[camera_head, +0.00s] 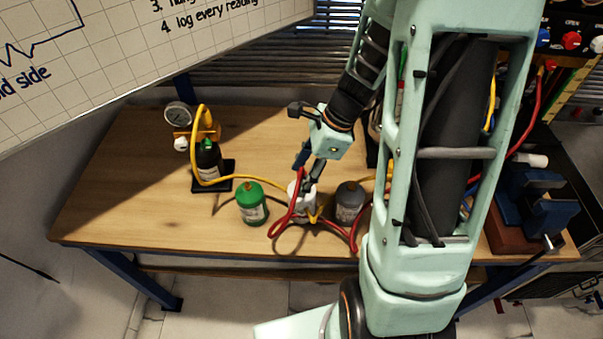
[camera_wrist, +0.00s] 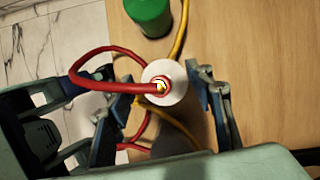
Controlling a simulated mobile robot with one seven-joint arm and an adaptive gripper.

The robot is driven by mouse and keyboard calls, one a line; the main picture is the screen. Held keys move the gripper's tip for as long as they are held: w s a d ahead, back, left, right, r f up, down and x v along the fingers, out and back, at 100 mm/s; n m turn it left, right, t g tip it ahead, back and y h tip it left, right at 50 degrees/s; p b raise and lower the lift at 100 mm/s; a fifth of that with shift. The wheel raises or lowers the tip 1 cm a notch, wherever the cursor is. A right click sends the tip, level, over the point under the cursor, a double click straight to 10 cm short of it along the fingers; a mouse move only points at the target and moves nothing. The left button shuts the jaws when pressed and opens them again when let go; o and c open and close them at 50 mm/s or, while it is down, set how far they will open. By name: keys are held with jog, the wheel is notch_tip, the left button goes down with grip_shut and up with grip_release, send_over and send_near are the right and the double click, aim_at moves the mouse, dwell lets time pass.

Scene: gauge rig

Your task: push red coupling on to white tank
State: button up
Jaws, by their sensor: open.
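The white tank (camera_head: 296,214) stands on the bench between a green tank and a grey one. The wrist view shows its round white top (camera_wrist: 178,74) from above. The red coupling (camera_wrist: 160,87), at the end of a red hose, lies over the middle of that top; I cannot tell how far down it sits. My gripper (camera_head: 308,186) is above the white tank in the head view. In the wrist view my gripper (camera_wrist: 162,92) is open, one finger left and one right of the coupling, with gaps visible. The coupling itself is largely hidden in the head view.
The green tank (camera_head: 252,208) is close on the left and the grey tank (camera_head: 349,205) close on the right. Red and yellow hoses loop around the tanks. A dark bottle (camera_head: 207,160) with a gauge (camera_head: 179,115) stands further left. The bench's left front (camera_head: 120,215) is clear.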

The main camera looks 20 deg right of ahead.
jog(key=shift+r, duration=0.1)
jog(key=v, duration=1.1)
jog(key=shift+d+r, duration=0.15)
jog(key=shift+r, duration=0.25)
